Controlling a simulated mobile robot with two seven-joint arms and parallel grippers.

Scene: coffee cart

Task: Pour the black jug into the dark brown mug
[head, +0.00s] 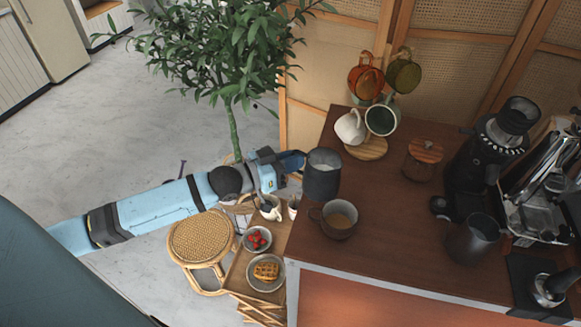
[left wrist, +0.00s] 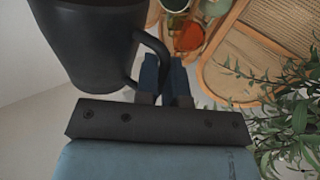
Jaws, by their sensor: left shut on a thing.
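The black jug (head: 322,182) is upright at the cart's left edge, a little behind the dark brown mug. My left gripper (head: 293,162) is shut on its handle from the left. In the left wrist view the jug (left wrist: 85,45) fills the upper left, and the fingers of my left gripper (left wrist: 166,82) close around the lower part of the handle. The dark brown mug (head: 338,230) stands upright near the cart's front left corner, its handle to the left and a lighter brown inside showing. I cannot tell whether the jug touches the cart top. My right gripper is out of view.
A mug tree with hanging mugs (head: 366,80) stands at the back. A wooden-lidded jar (head: 423,160), a grinder (head: 478,160), a dark pitcher (head: 472,242) and an espresso machine stand to the right. A low shelf with plates (head: 265,273) is left of the cart. The cart's middle is clear.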

